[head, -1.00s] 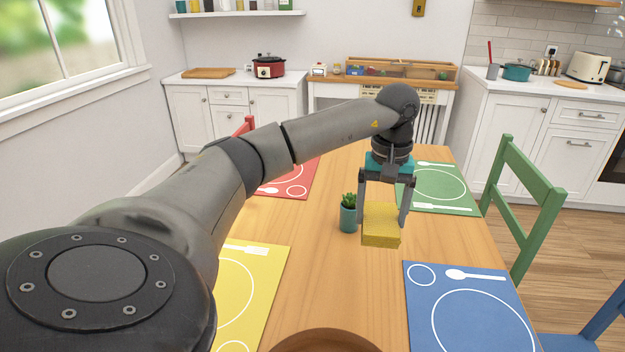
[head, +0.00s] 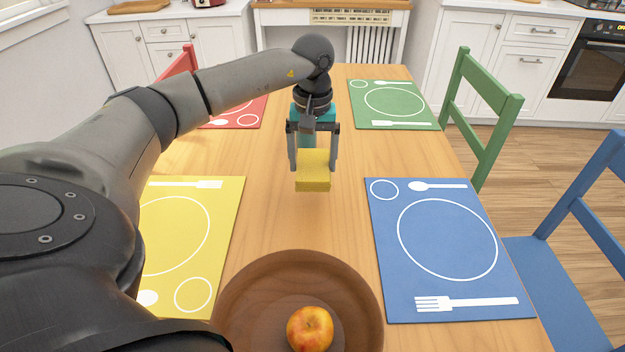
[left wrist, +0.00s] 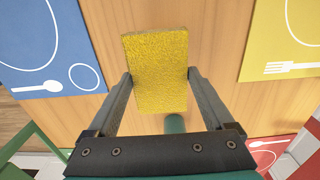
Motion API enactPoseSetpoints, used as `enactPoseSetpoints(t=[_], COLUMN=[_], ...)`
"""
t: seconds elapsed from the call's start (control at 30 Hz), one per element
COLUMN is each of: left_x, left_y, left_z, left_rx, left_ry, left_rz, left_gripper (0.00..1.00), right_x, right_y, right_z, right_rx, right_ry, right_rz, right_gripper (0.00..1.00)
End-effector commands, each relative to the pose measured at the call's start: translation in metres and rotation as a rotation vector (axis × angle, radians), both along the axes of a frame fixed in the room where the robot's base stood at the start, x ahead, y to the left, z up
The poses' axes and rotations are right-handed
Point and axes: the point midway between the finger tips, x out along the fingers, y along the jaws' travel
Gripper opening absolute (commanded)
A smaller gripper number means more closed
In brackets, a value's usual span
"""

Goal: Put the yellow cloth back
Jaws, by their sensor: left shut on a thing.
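The yellow cloth (head: 313,172) is a folded, sponge-like block. My left gripper (head: 313,160) is shut on it, one finger on each side, and holds it above the middle of the wooden table. In the left wrist view the cloth (left wrist: 156,70) sits between the two fingers of the gripper (left wrist: 160,88), with bare wood below it. My right gripper is not in view.
A brown bowl (head: 240,290) with an apple (head: 310,329) stands at the table's near end. Yellow (head: 225,215), blue (head: 445,300), green (head: 430,112) and red (head: 250,112) placemats lie around. A green chair (head: 485,95) and a blue chair (head: 575,260) stand at right.

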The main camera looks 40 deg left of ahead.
Motion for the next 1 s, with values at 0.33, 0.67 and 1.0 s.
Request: enactPoseSetpoints(t=[0.33,0.67,1.0], left_x=[0.000,0.000,0.000], left_y=[0.000,0.000,0.000], left_z=[-0.044,-0.079,-0.082], left_rx=[-0.001,0.000,0.000], left_ry=[0.001,0.003,0.000], left_rz=[0.001,0.001,0.001], left_gripper=[0.34,0.34,0.34], right_x=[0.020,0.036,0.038], right_y=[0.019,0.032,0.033], right_z=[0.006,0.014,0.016], right_rx=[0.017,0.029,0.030], right_ry=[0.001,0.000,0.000], right_rz=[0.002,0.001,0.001], right_gripper=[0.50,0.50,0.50])
